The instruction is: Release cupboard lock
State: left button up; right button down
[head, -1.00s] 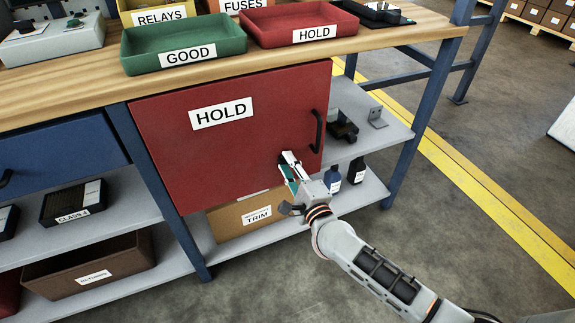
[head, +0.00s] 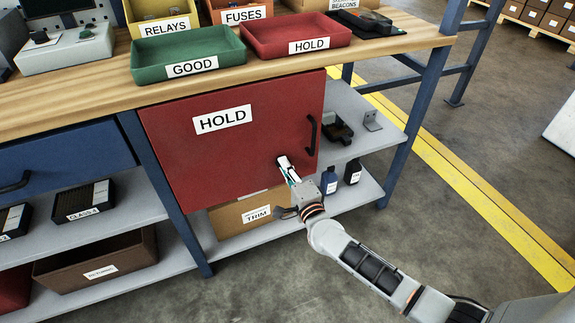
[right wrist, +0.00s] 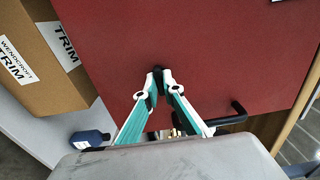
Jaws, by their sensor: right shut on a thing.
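The red cupboard door (head: 215,155) labelled HOLD hangs under the bench and looks closed. Its black bar handle (head: 311,134) is near the right edge; it also shows in the right wrist view (right wrist: 226,121). My right gripper (head: 282,160) is at the door's lower right, left of and below the handle. In the right wrist view its fingertips (right wrist: 160,74) are together on a small dark piece at the door face, probably the lock knob. The fingers mostly hide this piece, so its turn cannot be told. My left gripper is not in view.
A TRIM carton (head: 238,215) sits on the lower shelf below the door. Blue (head: 328,180) and dark (head: 353,170) bottles stand close right of my gripper. Green GOOD (head: 187,55) and red HOLD (head: 297,37) trays are on the bench. The floor at right is open.

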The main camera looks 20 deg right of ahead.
jog(key=c, duration=2.2)
grip_release()
jog(key=s, duration=1.2)
jog(key=shift+d, duration=0.15)
jog(key=shift+r, duration=0.1)
